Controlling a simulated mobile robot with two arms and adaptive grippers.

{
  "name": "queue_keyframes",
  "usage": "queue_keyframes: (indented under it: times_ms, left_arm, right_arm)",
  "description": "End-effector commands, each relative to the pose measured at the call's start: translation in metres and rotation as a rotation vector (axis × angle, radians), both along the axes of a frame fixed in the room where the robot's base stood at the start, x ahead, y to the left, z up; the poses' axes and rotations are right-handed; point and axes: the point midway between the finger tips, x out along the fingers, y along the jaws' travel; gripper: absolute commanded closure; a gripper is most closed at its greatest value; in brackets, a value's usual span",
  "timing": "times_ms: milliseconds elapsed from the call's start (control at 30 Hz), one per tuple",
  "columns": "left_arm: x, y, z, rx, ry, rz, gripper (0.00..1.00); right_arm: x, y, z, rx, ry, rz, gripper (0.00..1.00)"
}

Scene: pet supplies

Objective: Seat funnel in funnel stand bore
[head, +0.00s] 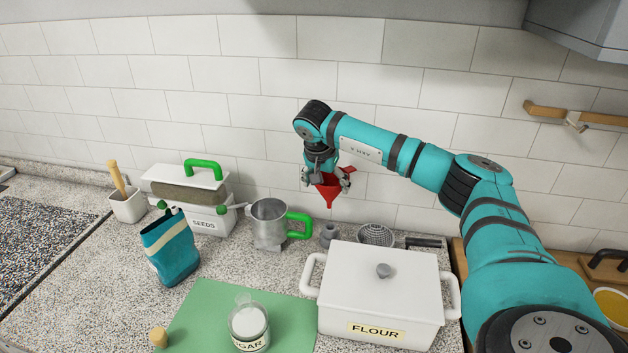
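The red funnel (329,193) hangs in the air near the back wall, spout down and roughly upright. My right gripper (327,178) comes from above with its fingers on both sides of the funnel and is shut on it. A small dark grey piece (328,234), which looks like the funnel stand, is on the counter below the funnel, between the metal mug and the strainer. The spout tip is above it and apart from it. The bore cannot be made out at this size. My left gripper is not in view.
A metal mug (268,228) with a green handle stands left of the stand. A strainer (376,235) lies to its right. The white FLOUR pot (380,290) is in front. A SEEDS box (205,226), teal bag (170,252) and sugar jar (249,325) stand further left and forward.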

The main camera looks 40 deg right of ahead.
Motion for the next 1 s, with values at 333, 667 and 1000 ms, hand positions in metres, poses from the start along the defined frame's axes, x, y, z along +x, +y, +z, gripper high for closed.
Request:
queue_keyframes:
  times_ms: [333, 667, 1000]
  left_arm:
    - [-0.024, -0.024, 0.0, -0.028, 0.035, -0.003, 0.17]
    - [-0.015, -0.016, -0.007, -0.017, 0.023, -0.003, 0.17]
    - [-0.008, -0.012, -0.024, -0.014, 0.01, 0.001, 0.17]
  right_arm:
    - [0.0, 0.0, 0.001, 0.0, 0.001, 0.0, 0.42]
    - [-0.001, 0.001, -0.017, -0.003, 0.002, 0.001, 0.42]
    - [-0.001, 0.001, -0.049, -0.002, 0.0, 0.0, 0.42]
